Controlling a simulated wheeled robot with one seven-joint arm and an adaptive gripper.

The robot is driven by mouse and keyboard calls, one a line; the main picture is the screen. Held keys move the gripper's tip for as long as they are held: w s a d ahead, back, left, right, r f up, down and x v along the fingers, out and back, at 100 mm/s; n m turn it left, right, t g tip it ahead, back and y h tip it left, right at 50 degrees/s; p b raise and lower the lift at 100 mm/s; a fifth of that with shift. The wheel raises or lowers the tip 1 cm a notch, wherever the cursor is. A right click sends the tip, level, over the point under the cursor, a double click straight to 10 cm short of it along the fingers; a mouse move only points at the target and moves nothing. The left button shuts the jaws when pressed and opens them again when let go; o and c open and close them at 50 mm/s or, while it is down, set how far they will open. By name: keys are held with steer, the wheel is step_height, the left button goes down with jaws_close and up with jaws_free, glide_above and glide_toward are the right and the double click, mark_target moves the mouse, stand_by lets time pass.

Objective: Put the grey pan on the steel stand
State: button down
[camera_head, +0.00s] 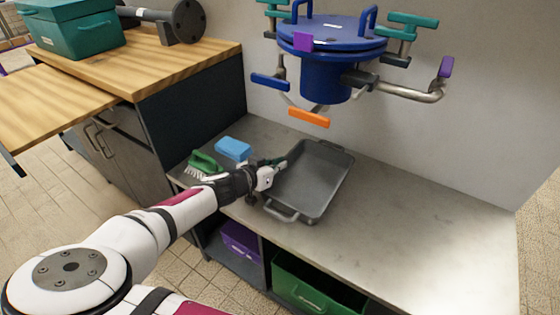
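The grey pan (312,180), a rectangular tray with a handle at each end, lies on the grey worktop. One handle points to the front left and the other to the back. My gripper (276,166) is at the left rim of the pan, its dark fingers small and partly hidden by the wrist. I cannot tell whether the fingers touch or hold the rim. I cannot pick out a separate steel stand with certainty.
A green brush (204,163) and blue sponge (233,148) lie left of the pan. A blue valve vessel (327,75) with pipes and coloured handles hangs above. The worktop (420,240) is clear to the right. Purple (240,240) and green (315,290) bins sit below.

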steer(key=shift+f, duration=0.1)
steer(key=c, duration=1.8)
jaws_free()
steer(key=shift+a+r, duration=0.1)
steer(key=shift+r, duration=0.15)
